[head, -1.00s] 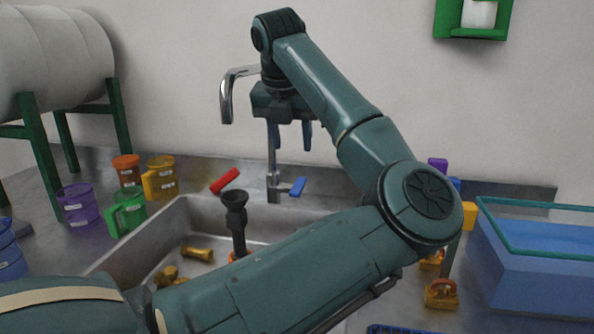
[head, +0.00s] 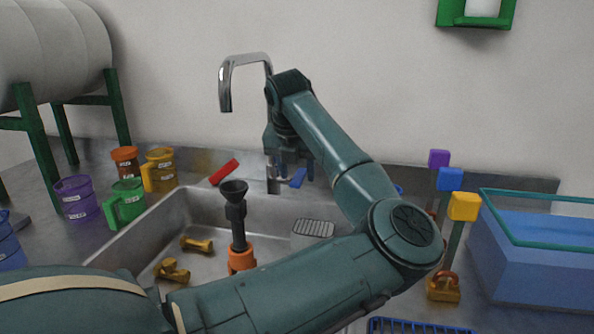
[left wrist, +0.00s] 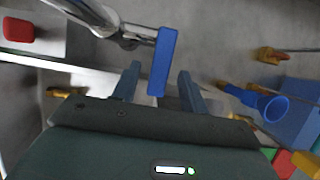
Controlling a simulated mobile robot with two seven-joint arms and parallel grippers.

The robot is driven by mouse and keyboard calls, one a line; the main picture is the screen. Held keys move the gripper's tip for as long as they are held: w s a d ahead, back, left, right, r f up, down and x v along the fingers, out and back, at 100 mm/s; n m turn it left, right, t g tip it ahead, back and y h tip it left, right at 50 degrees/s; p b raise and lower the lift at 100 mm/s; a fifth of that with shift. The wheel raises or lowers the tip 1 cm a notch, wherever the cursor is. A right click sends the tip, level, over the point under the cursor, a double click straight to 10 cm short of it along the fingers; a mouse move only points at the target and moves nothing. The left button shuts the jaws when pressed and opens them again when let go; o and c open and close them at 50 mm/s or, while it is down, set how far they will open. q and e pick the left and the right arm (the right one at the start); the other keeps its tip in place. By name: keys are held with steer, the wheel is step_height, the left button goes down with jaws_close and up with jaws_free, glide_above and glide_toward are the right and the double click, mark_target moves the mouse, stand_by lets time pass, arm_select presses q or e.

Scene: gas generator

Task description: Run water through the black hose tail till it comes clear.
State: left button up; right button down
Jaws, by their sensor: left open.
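The black hose tail (head: 236,212) stands upright in the sink (head: 190,215), its funnel mouth up, its foot in an orange fitting (head: 241,259). The chrome tap's spout (head: 225,95) hangs above it, and no water shows below the spout. The tap has a red handle (head: 224,172) at left and a blue handle (head: 298,178) at right. My left gripper (head: 292,170) is open at the blue handle. In the left wrist view, the near end of the blue handle (left wrist: 164,60) lies between my fingertips (left wrist: 160,74), with gaps on both sides.
Several coloured mugs (head: 128,200) stand left of the sink. Brass parts (head: 172,270) lie on its floor. At right are purple, blue and yellow blocks (head: 463,206) on posts, a brass padlock-like piece (head: 443,287) and a blue tank (head: 535,255). A blue rack (head: 415,327) is in front.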

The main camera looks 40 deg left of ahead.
arm_select(q)
steer(key=shift+f, duration=0.1)
steer(key=shift+c, duration=0.5)
jaws_close()
